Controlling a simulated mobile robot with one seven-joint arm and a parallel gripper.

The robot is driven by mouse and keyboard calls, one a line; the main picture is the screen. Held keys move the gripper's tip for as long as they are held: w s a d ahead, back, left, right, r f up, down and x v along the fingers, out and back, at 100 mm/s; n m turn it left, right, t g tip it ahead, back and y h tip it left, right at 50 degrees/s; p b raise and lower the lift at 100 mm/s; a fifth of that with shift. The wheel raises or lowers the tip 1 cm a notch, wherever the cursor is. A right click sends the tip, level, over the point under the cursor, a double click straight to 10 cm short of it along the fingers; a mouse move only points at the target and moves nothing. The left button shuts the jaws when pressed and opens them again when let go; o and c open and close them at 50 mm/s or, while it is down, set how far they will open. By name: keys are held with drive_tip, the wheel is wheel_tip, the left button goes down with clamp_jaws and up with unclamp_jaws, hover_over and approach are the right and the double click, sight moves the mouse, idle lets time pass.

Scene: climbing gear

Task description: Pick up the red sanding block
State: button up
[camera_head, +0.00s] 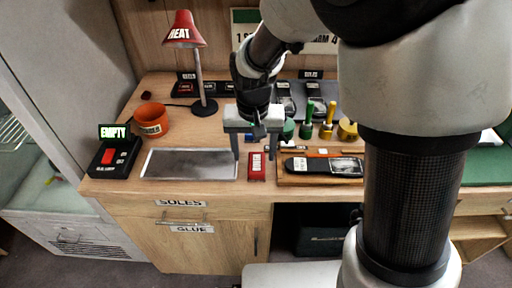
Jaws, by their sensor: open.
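The red sanding block (256,168) lies on the wooden desk top near its front edge. It is a small red block with a pale label and stands between the grey tray and the wooden board. My gripper (253,157) points down with its two fingers apart, and it looks empty. The fingers are above and slightly behind the block in the picture, one toward each side of it. I cannot tell exactly how high the fingertips are above the desk. My arm covers the right part of the view.
A grey metal tray (190,164) lies just left of the block. A wooden board (292,180) with a dark sole-shaped piece (324,166) is close on the right. Green and yellow pots (288,130) stand behind. A red lamp (183,32) and an orange pot (152,119) are at the left.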

sight(257, 162)
drive_tip(key=f, duration=0.5)
drive_tip(key=shift+w+d+b, duration=0.35)
drive_tip(key=shift+b, duration=0.05)
drive_tip(key=c, duration=1.2)
drive_tip(key=shift+o, duration=0.2)
wheel_tip(257, 162, up, 10)
drive_tip(key=p, duration=0.1)
drive_tip(key=shift+p, duration=0.35)
